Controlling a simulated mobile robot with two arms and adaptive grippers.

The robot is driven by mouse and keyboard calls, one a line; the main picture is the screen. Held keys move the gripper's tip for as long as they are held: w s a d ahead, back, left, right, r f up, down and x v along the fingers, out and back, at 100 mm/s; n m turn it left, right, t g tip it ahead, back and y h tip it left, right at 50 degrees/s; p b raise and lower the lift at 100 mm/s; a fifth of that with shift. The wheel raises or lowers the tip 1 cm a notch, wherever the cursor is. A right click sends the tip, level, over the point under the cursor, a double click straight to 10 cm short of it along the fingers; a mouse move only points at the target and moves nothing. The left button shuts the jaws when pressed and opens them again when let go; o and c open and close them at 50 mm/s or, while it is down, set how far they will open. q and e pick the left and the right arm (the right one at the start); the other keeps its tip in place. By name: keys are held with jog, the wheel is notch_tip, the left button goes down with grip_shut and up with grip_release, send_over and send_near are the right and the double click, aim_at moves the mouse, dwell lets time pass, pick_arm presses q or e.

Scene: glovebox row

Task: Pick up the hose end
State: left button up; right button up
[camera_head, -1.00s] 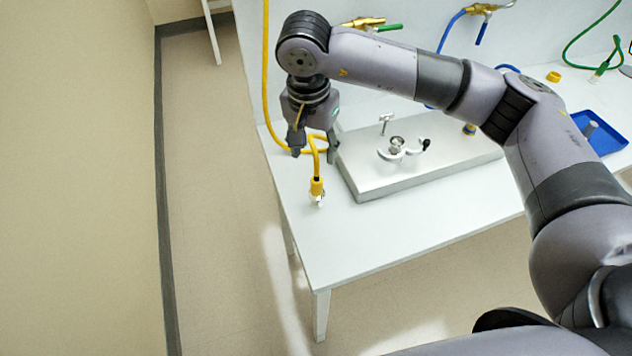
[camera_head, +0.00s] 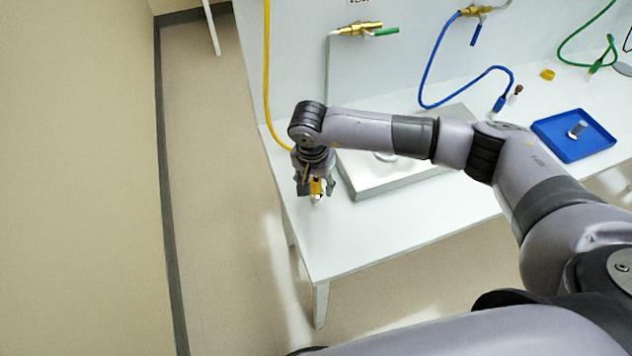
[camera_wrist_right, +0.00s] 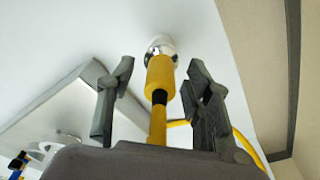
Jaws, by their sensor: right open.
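The yellow hose end (camera_head: 317,187), with a shiny metal tip, is over the white table near its left front edge. My right gripper (camera_head: 316,190) is lowered around it, with a finger on either side. In the right wrist view the yellow hose end (camera_wrist_right: 160,75) lies between the two open fingers of my right gripper (camera_wrist_right: 158,85), with gaps on both sides. Its metal tip points away from the gripper, and the yellow hose runs back beneath the palm. My left gripper is not in view.
A metal plate (camera_head: 372,186) lies right of the hose end, partly hidden by my right arm. A blue tray (camera_head: 560,142), a blue hose (camera_head: 432,68) and a green hose (camera_head: 590,28) are farther right. The table's front strip is clear.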

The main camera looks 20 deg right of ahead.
jog(key=shift+c, duration=0.5)
grip_shut()
